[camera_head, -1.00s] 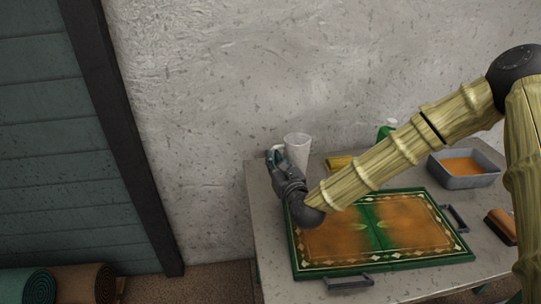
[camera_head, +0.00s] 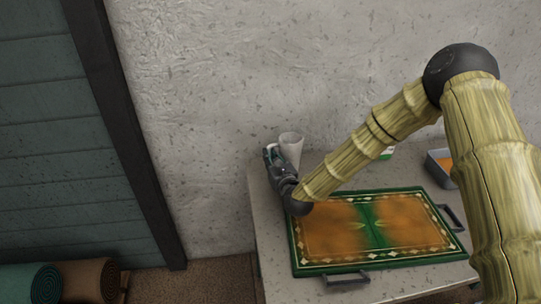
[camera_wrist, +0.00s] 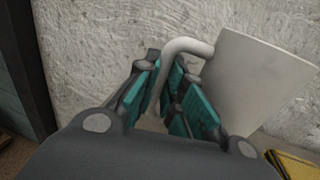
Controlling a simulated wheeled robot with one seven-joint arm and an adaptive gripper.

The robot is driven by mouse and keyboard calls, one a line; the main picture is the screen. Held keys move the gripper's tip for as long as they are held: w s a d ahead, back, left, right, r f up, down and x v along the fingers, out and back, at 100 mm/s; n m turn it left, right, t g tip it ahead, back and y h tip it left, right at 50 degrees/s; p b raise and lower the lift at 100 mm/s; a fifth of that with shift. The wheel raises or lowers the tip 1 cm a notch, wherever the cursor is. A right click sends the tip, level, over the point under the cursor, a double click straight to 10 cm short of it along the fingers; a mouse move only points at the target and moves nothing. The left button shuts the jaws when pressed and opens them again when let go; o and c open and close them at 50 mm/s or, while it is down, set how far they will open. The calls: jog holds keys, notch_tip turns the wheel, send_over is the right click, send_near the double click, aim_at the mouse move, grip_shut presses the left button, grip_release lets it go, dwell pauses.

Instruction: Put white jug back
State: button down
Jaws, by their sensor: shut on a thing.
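The white jug (camera_head: 291,146) is at the back left corner of the table, near the wall. My gripper (camera_head: 272,155) is at its left side in the head view. In the wrist view the jug (camera_wrist: 252,82) is large at the right, slightly tilted in the picture, with its curved handle (camera_wrist: 180,47) running between the teal finger pads of my gripper (camera_wrist: 168,98). The gripper is shut on the handle. The jug's base is hidden, so I cannot tell whether it touches the table.
A grey basin (camera_head: 438,165) with orange contents is partly behind my arm. Rolled rugs (camera_head: 85,281) lie on the floor at left.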

jog(key=shift+f, duration=0.1)
jog(key=c, duration=1.5)
grip_release()
jog(key=b+v, duration=0.3)
jog(key=v, duration=0.9)
jog(key=shift+s, duration=0.1)
